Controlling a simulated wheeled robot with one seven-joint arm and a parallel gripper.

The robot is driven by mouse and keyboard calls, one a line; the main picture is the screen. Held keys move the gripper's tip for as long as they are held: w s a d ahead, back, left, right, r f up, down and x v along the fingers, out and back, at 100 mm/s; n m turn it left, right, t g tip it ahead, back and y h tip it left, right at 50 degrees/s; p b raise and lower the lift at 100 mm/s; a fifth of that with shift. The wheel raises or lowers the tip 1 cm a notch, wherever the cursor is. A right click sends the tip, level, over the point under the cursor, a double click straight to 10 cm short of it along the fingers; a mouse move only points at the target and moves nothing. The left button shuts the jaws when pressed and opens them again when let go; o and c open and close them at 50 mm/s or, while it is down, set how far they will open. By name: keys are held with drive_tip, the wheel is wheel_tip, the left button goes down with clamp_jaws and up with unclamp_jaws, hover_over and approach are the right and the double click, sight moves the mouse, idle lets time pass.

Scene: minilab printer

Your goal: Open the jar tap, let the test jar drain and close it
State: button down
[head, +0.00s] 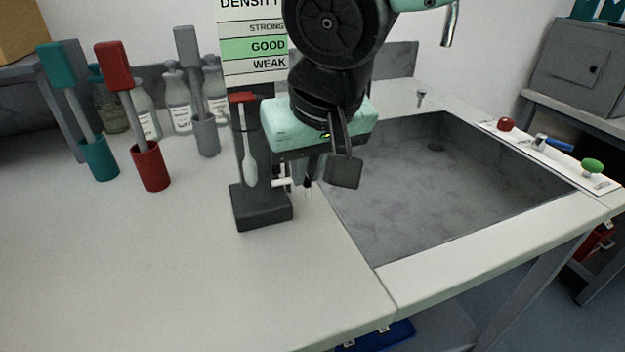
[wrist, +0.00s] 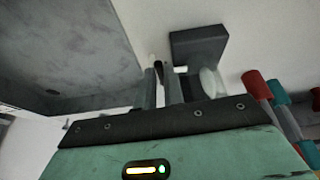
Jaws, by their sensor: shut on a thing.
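The test jar stand has a dark square base (head: 262,212) on the counter left of the sink. A pale, bulb-ended jar piece (head: 250,165) with a red top stands in front of its dark column. A white tap piece (head: 282,183) sticks out low on the jar's right side. My gripper (head: 308,187) points down just right of it, its fingers close together and shut on the small tap part. In the wrist view the fingers (wrist: 160,70) meet beside the dark base (wrist: 200,42) and pale bulb (wrist: 209,82). The gripped part is mostly hidden, and the liquid level cannot be told.
A density chart (head: 254,47) stands behind the jar. A grey sink (head: 450,185) lies to the right, with red (head: 506,124) and green (head: 592,165) knobs beyond. Teal (head: 99,160) and red (head: 151,168) holders and several bottles stand left. The front counter is clear.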

drive_tip(key=shift+a+m+b, duration=0.15)
drive_tip(key=shift+m+b, duration=0.15)
drive_tip(key=shift+m, duration=0.1)
drive_tip(key=c, duration=1.5)
unclamp_jaws()
drive_tip(key=p+v, duration=0.2)
drive_tip(key=v, duration=1.5)
drive_tip(key=shift+a+r+p, duration=0.15)
drive_tip(key=shift+r+p, duration=0.1)
drive_tip(key=shift+p, duration=0.05)
drive_tip(key=shift+s, duration=0.1)
